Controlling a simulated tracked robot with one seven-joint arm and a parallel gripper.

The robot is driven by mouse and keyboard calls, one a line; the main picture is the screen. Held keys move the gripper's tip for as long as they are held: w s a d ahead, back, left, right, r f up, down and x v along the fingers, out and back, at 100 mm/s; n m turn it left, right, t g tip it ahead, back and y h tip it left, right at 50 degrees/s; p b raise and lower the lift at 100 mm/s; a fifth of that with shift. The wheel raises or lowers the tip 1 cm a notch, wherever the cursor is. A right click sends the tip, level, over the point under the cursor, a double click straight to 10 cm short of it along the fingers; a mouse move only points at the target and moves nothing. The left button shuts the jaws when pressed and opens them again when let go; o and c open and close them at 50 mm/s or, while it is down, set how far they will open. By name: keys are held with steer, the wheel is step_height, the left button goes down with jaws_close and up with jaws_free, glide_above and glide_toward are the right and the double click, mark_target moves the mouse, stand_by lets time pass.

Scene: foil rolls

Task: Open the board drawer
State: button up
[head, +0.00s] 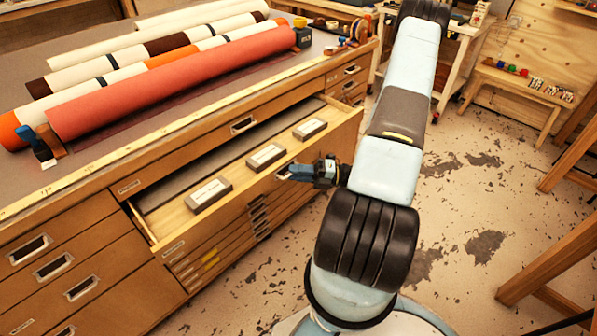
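The board drawer (231,207) is a wide, shallow wooden drawer in the front of the big workbench. It is pulled partly out, with its inside showing. A long grey board lies along its back, and three small grey blocks with pale labels (266,157) lie in a row nearer the front. My gripper (288,172) is at the upper edge of the drawer's front panel, right of its middle. The drawer's handle is not visible there, and the fingers are too small to tell whether they are shut on it.
Several rolls, including a red one (180,82), lie on the bench top. A blue-handled tool (40,147) stands at the left. More shut drawers are below and beside the open one. Wooden furniture legs (545,262) stand at the right. Worn floor between is clear.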

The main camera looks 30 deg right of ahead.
steer(key=shift+o, duration=0.9)
steer(key=shift+r, duration=0.1)
steer(key=v, duration=1.4)
steer(key=shift+a, duration=0.15)
steer(key=w+a+r+n+g+h, duration=0.1)
steer(key=a+r+n+g+h, duration=0.4)
steer(key=r+n, duration=0.6)
steer(key=w+a+r+n+g+h, duration=0.1)
steer(key=a+r+n+g+h, duration=0.2)
steer(key=a+r+n+g, duration=0.6)
steer(key=s+a+r+n+t+h, duration=0.2)
steer(key=s+r+n+t+h, duration=0.2)
steer(key=r+n, duration=0.6)
steer(key=s+a+r+n+t+h, duration=0.3)
steer(key=s+r+n+t+h, duration=0.2)
steer(key=r+n, duration=0.5)
steer(key=shift+s+a+r+t, duration=0.25)
steer(key=shift+r+t, duration=0.35)
steer(key=shift+t, duration=0.4)
